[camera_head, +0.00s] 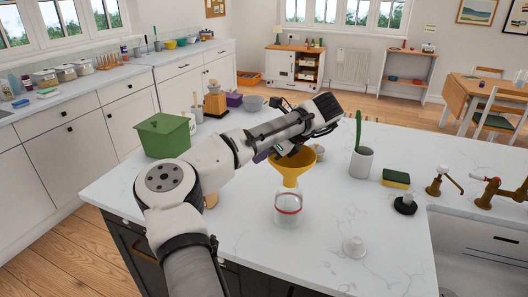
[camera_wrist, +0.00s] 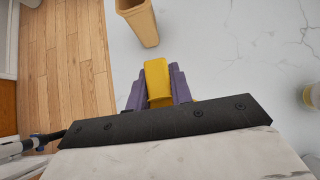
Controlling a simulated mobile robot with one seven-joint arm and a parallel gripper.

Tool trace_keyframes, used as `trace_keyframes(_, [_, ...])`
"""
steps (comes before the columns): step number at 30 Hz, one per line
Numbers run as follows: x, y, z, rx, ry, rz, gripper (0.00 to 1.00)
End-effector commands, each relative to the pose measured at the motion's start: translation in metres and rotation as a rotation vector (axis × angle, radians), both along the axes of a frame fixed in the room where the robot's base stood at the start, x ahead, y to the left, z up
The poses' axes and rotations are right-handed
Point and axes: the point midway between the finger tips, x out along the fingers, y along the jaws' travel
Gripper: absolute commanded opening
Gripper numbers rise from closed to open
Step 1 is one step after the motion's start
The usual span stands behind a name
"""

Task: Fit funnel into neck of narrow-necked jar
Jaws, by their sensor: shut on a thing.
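A yellow funnel (camera_head: 291,164) is upright above the clear jar in the head view. The jar (camera_head: 288,212) stands upright on the white counter and has a red band. The funnel's lower end lines up with the jar's neck; I cannot tell whether it is inside the neck or just over it. My gripper (camera_head: 266,154) is shut on the funnel at its left side, partly hidden by my arm. In the wrist view the purple fingers (camera_wrist: 158,88) hold a yellow part of the funnel (camera_wrist: 157,80); the jar is not clearly visible there.
A white knobbed piece (camera_head: 354,247) lies to the jar's right front. A pale cup with a green-handled tool (camera_head: 361,163), a sponge (camera_head: 396,179) and a sink stand farther right. The counter (camera_head: 320,220) right of the jar is clear.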

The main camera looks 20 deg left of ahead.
Motion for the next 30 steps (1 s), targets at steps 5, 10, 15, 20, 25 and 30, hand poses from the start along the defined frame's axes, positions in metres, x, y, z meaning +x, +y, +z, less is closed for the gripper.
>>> trace_keyframes(5, [0.000,0.000,-0.005,-0.001,0.000,0.000,0.00])
trace_keyframes(10, [0.000,0.000,-0.009,0.000,0.000,0.000,0.00])
trace_keyframes(15, [0.000,0.000,-0.013,0.000,0.000,0.000,0.00])
trace_keyframes(20, [0.000,0.000,-0.017,0.000,0.000,0.000,0.00])
trace_keyframes(25, [0.000,0.000,-0.022,0.000,0.001,-0.001,0.00])
trace_keyframes(30, [0.000,0.000,-0.026,0.000,0.001,-0.001,0.00])
